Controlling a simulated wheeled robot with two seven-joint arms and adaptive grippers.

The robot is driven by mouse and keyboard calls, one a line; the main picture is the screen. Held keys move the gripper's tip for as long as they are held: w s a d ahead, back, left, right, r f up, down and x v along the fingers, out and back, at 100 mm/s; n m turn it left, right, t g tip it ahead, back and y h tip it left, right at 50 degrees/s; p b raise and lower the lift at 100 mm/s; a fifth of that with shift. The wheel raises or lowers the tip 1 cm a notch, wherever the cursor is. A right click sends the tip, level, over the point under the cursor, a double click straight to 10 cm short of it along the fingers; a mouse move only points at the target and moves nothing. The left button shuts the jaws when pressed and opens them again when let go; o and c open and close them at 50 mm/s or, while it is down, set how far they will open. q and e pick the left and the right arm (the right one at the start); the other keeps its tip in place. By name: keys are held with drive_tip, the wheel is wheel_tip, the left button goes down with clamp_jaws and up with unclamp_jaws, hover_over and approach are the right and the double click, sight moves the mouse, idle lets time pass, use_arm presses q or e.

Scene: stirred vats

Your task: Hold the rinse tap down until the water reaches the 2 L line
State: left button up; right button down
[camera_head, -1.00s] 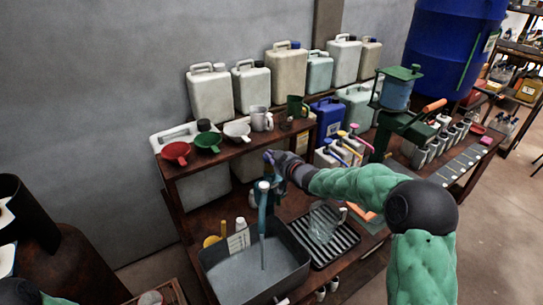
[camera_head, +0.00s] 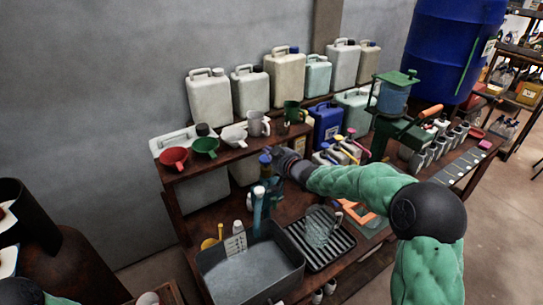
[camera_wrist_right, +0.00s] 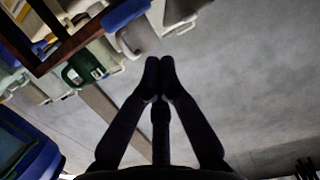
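The blue-teal rinse tap (camera_head: 259,210) stands upright at the back edge of the grey basin (camera_head: 292,262), with a darker blue piece (camera_head: 265,161) above it. No water stream shows below the tap. My right gripper (camera_head: 274,155) is beside the blue piece; I cannot tell whether they touch. In the right wrist view its fingers (camera_wrist_right: 160,68) are together with nothing between them. A white piece with dark marks (camera_head: 236,243) stands at the basin's back left; I cannot read a 2 L line or the water level. A clear jug (camera_head: 318,230) is on the black rack. My left gripper is out of view.
A shelf holds a red funnel (camera_head: 174,157), a green funnel (camera_head: 205,146) and jugs behind my right gripper. Large canisters (camera_head: 210,100) line the wall. The black draining rack (camera_head: 335,255) lies right of the basin. A green press (camera_head: 398,125) stands farther right.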

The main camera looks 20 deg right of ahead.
drive_tip(key=a+p+v, duration=0.1)
drive_tip(key=v, duration=0.7)
drive_tip(key=shift+s+d, duration=0.35)
drive_tip(key=shift+s, duration=0.05)
drive_tip(key=shift+f, duration=0.15)
idle(1.0)
